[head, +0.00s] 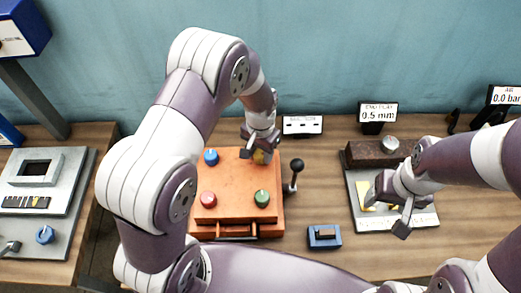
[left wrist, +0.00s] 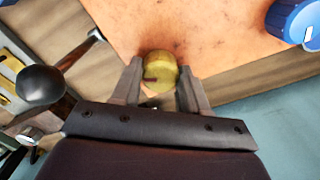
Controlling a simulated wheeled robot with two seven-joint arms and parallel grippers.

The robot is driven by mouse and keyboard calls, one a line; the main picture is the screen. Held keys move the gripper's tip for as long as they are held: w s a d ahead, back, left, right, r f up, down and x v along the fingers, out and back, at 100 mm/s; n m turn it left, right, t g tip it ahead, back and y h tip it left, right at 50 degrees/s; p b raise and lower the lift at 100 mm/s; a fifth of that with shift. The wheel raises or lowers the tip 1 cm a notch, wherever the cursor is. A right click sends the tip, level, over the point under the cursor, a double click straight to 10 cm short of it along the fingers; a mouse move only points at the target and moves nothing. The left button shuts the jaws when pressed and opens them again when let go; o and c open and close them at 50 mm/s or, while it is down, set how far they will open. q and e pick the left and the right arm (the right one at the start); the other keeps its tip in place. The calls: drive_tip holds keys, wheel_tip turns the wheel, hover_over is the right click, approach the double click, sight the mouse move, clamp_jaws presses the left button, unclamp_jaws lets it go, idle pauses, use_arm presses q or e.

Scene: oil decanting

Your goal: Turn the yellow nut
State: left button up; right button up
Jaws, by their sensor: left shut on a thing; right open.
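The yellow nut (head: 259,157) sits at the back right corner of an orange block (head: 234,180), largely hidden in the head view by my left gripper (head: 258,143). In the left wrist view the nut (left wrist: 159,73) is a round yellow knob with a dark mark on its face. It lies between the two fingers of my left gripper (left wrist: 157,88), which is shut on it. My right gripper (head: 390,207) is open and empty, above the grey plate (head: 415,214) at the right.
The orange block also carries a blue (head: 211,157), a red (head: 208,199) and a green nut (head: 262,198). A black-knobbed lever (head: 296,166) stands close on its right. A small blue box (head: 324,237) lies in front. Small displays (head: 378,112) stand behind.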

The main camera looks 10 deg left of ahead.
use_arm(q)
drive_tip(key=n, duration=0.6)
drive_tip(key=shift+w+r, duration=0.1)
drive_tip(key=n, duration=0.5)
drive_tip(key=shift+n, duration=0.3)
drive_tip(key=n, duration=1.1)
drive_tip(key=shift+w, duration=0.1)
drive_tip(key=shift+n, duration=0.3)
drive_tip(key=o, duration=0.8)
drive_tip(key=shift+o, duration=1.3)
